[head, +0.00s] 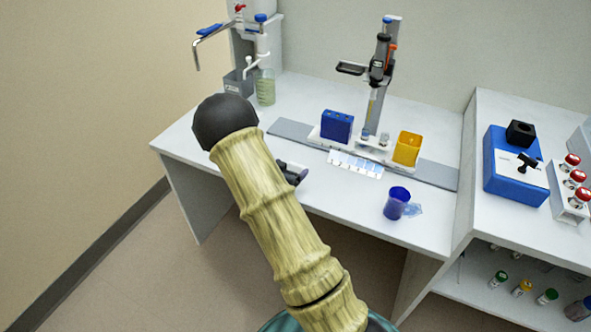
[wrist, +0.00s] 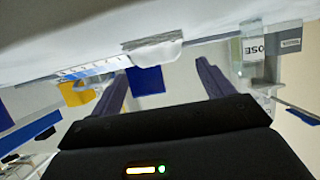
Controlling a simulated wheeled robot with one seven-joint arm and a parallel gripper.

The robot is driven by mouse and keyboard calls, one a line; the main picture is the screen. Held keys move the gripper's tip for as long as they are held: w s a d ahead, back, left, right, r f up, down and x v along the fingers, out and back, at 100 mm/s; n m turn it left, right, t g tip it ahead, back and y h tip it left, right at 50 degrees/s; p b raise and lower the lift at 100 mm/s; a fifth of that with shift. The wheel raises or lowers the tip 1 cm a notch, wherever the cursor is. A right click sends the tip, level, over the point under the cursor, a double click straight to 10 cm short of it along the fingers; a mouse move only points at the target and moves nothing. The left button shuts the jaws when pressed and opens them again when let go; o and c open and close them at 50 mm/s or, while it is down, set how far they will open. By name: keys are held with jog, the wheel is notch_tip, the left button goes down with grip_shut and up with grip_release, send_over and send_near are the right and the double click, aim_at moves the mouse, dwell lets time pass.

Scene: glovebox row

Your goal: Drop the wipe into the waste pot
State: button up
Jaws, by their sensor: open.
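My gripper (head: 297,174) is low over the left bench, half hidden by my arm in the head view. In the wrist view my gripper (wrist: 164,69) is open with nothing between its two purple fingers. A folded white-grey piece (wrist: 155,49), which looks like the wipe, lies on the bench just ahead of the fingertips. It is hidden behind my arm in the head view. A blue cup (head: 397,203) stands nearer the front edge. I cannot tell which is the waste pot.
A blue box (head: 337,125) and a stand with a tall column (head: 378,80) are at the back. A bottle (head: 265,87) and grey bin (head: 238,84) are at the back left. A blue device (head: 514,168) is on the right bench. The bench front is mostly clear.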

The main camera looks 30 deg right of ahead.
aim_at(295, 165)
jog(key=x, duration=0.4)
jog(key=shift+w+d+f, duration=0.15)
jog(key=shift+d+f, duration=0.05)
jog(key=shift+d, duration=0.1)
jog(key=shift+c, duration=0.4)
jog(key=c, duration=0.8)
jog(key=shift+c, duration=0.2)
notch_tip(295, 165, up, 10)
jog(key=shift+p, duration=0.5)
